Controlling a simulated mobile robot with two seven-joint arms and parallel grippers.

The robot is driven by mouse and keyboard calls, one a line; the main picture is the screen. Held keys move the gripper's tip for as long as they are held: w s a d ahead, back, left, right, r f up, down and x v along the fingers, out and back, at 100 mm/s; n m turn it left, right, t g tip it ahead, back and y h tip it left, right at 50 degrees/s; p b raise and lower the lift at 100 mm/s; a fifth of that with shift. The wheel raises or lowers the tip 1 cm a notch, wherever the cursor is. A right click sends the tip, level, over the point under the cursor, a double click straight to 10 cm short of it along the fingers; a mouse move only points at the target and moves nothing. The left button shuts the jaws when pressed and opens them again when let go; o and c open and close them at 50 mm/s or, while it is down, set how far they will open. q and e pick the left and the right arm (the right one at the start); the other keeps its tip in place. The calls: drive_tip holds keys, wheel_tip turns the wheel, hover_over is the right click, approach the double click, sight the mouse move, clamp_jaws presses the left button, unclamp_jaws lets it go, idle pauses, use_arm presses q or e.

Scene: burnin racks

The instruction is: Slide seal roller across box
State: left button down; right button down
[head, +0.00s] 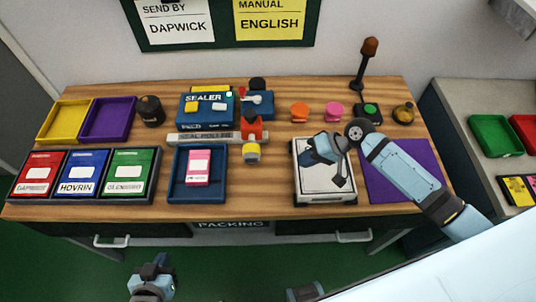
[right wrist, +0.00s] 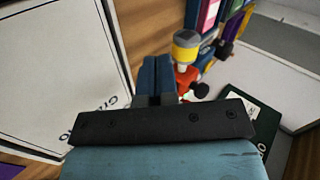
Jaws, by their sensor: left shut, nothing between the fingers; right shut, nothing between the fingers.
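The seal roller seems to be the orange tool with a yellow and grey end (head: 251,151), standing at the middle of the table; the right wrist view also shows it (right wrist: 186,48), beyond my fingertips. A white box (head: 322,190) with dark edges and print lies right of it, partly hidden by my right arm; a white printed surface (right wrist: 55,75) fills the left of the right wrist view. My right gripper (head: 318,150) is shut and empty over the box, apart from the roller. My left gripper (head: 156,266) is shut and empty, low in front of the table.
A blue tray (head: 178,190) with a pink card lies left of the box, and a purple mat (head: 405,165) right of it. A blue sealer unit (head: 206,108), a labelled strip (head: 205,138), stamps and a lamp (head: 366,65) stand behind. Red, blue and green boxes fill the left front.

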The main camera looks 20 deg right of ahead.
sight(199, 167)
drive_tip(key=w+d, duration=0.1)
drive_tip(key=w+d+m, duration=0.1)
drive_tip(key=w, duration=0.1)
drive_tip(key=w+d+r+m+y, duration=0.1)
drive_tip(key=shift+w+t, duration=0.3)
drive_tip(key=shift+t, duration=0.1)
drive_tip(key=p+x, duration=0.1)
drive_tip(key=x, duration=0.3)
drive_tip(key=r+x, duration=0.1)
drive_tip(key=x, duration=0.3)
drive_tip(key=a+p+x, duration=0.1)
drive_tip(key=x, duration=0.3)
drive_tip(key=shift+w+a+r+p, duration=0.1)
drive_tip(key=shift+a+p, duration=0.05)
drive_tip(key=shift+p, duration=0.15)
drive_tip(key=shift+w+a+f, duration=0.1)
drive_tip(key=shift+a+f, duration=0.1)
drive_tip(key=shift+a, duration=0.3)
